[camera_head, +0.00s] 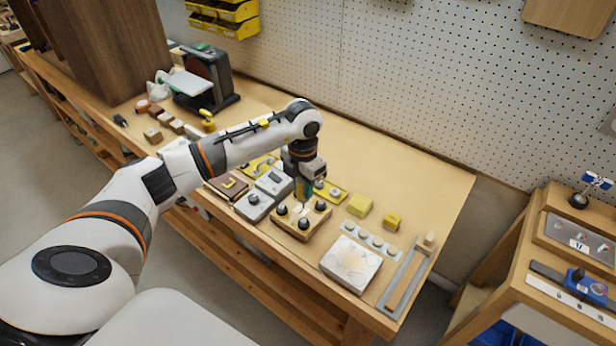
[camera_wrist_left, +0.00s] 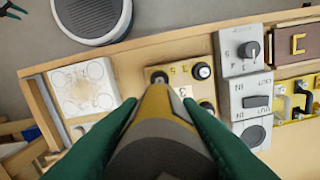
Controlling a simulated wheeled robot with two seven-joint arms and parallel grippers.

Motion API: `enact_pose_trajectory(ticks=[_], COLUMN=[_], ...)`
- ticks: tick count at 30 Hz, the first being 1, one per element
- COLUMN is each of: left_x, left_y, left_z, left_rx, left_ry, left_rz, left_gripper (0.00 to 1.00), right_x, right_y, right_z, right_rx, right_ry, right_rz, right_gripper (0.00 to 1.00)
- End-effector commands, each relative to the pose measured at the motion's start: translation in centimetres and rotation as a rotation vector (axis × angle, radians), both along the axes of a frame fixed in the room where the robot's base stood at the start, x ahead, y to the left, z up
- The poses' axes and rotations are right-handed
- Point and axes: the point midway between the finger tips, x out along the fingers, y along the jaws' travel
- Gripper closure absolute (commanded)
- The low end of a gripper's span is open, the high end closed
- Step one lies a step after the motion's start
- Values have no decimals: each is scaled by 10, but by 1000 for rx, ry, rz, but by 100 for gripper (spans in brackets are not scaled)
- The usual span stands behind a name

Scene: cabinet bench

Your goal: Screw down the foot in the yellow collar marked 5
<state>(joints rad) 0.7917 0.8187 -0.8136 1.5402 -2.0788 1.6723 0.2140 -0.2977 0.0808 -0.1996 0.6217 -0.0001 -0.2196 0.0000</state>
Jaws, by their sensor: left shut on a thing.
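A square wooden block (camera_head: 291,233) stands near the bench's front edge and carries several black round feet. It also shows in the left wrist view (camera_wrist_left: 213,119), with a black foot (camera_wrist_left: 202,71) at its corner and another (camera_wrist_left: 158,77) just beyond the held part. Small marks between them are too small to read surely, so I cannot tell which collar is the yellow one marked 5. My left gripper (camera_head: 302,197) points down over the block. Its green fingers are shut on a grey and yellow part (camera_wrist_left: 158,118), whose far end hides the block's middle. My right gripper is not in view.
Grey switch boxes (camera_head: 254,205) stand left of the block. Yellow blocks (camera_head: 359,205) and a white patterned panel (camera_head: 350,264) lie to its right, with a grey metal frame (camera_head: 407,279) beyond. The bench behind the yellow blocks is clear.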

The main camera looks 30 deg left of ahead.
Motion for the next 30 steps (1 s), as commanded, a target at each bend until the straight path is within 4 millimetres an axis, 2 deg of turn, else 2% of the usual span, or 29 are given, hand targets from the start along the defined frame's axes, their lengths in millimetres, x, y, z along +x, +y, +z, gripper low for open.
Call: enact_pose_trajectory(ticks=[5,18,30], left_x=[0,0,0], left_y=[0,0,0], left_z=[-8,-48,-49], left_rx=[-1,0,0], left_ry=[0,0,-1], left_rz=[13,10,10], left_gripper=[90,90,90], right_x=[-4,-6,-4], right_y=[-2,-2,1], right_z=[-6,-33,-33], right_rx=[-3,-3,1], right_ry=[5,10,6], right_rz=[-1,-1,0], right_gripper=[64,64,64])
